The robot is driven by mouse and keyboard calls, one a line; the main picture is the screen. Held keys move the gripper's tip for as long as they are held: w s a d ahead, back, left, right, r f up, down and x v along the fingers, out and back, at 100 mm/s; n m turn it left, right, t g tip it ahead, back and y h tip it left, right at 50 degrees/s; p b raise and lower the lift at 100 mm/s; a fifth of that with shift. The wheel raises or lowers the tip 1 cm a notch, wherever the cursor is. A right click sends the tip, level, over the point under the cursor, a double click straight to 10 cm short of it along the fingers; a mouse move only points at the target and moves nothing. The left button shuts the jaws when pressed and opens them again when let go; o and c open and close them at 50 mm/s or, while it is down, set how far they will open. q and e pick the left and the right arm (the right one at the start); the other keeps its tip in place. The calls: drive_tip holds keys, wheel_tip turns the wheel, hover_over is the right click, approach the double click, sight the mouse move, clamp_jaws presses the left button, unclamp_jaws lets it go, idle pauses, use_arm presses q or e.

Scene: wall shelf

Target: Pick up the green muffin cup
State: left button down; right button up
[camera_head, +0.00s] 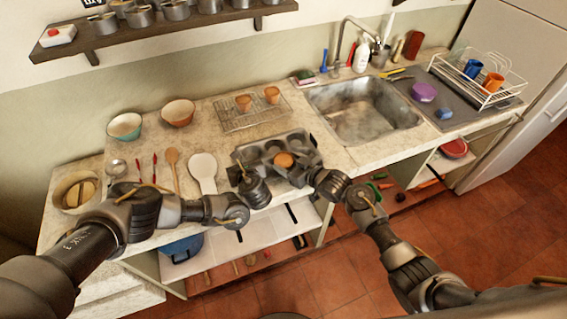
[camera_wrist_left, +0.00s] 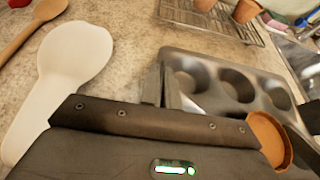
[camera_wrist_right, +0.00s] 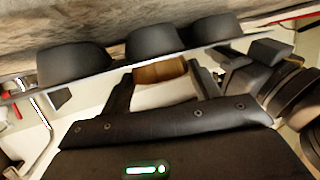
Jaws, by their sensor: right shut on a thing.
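No clearly green muffin cup shows. An orange-brown muffin cup (camera_head: 284,160) is at the muffin tin (camera_head: 300,137) on the counter, and it shows beside the tin in the left wrist view (camera_wrist_left: 268,140). My right gripper (camera_head: 297,172) is shut on this cup at the tin's front side. In the right wrist view the cup (camera_wrist_right: 160,72) sits between the fingers, brown above and pale below, partly hidden. My left gripper (camera_head: 240,172) is beside the tin's left end. Its fingers (camera_wrist_left: 162,85) look closed together with nothing between them.
Two more brown cups (camera_head: 243,102) stand on a wire rack (camera_head: 252,118) behind the tin. A white spoon rest (camera_head: 203,171) and a wooden spoon (camera_head: 172,168) lie left. Two bowls (camera_head: 125,126) stand at back left. The sink (camera_head: 362,108) is right. A wall shelf (camera_head: 160,35) hangs above.

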sight(288, 163)
wheel_tip(288, 163, up, 10)
idle(0.7)
use_arm(q)
drive_tip(key=c, duration=1.6)
unclamp_jaws()
drive_tip(key=shift+o, duration=0.2)
drive_tip(key=shift+d, duration=0.1)
drive_tip(key=v, duration=1.1)
drive_tip(key=shift+s+r, duration=0.15)
drive_tip(key=shift+s, duration=0.35)
